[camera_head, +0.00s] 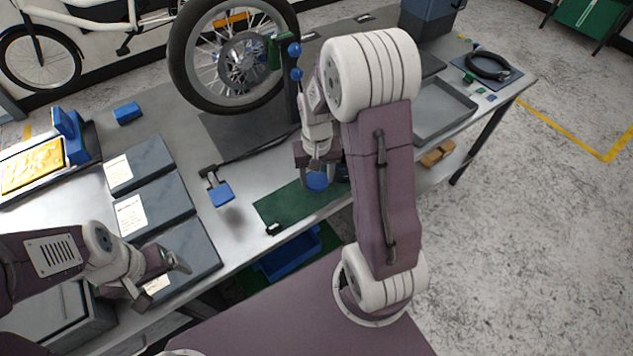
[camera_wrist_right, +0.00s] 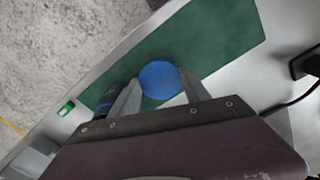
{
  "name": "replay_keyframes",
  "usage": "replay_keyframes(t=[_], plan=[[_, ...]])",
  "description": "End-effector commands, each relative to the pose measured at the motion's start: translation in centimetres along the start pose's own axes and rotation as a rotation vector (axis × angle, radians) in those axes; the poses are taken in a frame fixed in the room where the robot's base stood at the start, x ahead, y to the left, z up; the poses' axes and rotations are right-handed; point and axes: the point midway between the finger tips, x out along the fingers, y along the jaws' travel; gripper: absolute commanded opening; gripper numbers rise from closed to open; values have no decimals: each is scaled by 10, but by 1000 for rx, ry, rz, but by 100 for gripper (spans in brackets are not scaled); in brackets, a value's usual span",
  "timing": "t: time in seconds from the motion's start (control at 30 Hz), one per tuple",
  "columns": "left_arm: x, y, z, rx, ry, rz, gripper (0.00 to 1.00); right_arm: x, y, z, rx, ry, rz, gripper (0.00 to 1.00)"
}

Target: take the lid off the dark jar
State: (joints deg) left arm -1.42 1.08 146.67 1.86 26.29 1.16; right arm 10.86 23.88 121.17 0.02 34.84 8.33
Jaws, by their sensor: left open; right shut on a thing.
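A round blue lid (camera_head: 317,182) is between the fingers of my right gripper (camera_head: 316,166), which is shut on it. The lid (camera_wrist_right: 160,79) shows as a full disc in the right wrist view, over the green mat. The dark jar (camera_head: 342,173) is partly hidden behind my right arm. In the right wrist view the dark blue jar (camera_wrist_right: 104,102) shows to the left of the lid, partly behind a finger. The lid appears beside the jar, apart from it. My left gripper (camera_head: 178,266) is open and empty above the grey boxes at left.
The green mat (camera_head: 285,208) lies at the table's front edge. A blue block-like tool (camera_head: 221,194) with a dark cable is left of it. Grey labelled boxes (camera_head: 150,212) stand further left. A bike wheel (camera_head: 225,60) stands behind. A grey tray (camera_head: 440,110) is at right.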

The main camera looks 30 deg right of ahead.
Motion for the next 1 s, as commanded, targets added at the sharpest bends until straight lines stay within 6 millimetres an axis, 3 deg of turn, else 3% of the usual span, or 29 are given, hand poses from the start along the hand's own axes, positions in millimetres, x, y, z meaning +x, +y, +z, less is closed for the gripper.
replay_keyframes(t=[0.03,0.13,0.53,0.57,0.9,1.0], plan=[[3,0,0,0,0,0,85,12,0,1,0,-6,1,6],[4,0,0,0,0,0,85,24,0,1,0,-5,1,6],[7,0,1,0,0,0,85,30,0,0,0,-1,0,6],[6,0,1,0,0,0,85,29,0,0,0,-1,0,63],[5,0,1,0,0,0,85,28,0,0,0,-1,0,63],[2,0,0,0,0,0,85,19,0,0,0,0,0,63]])
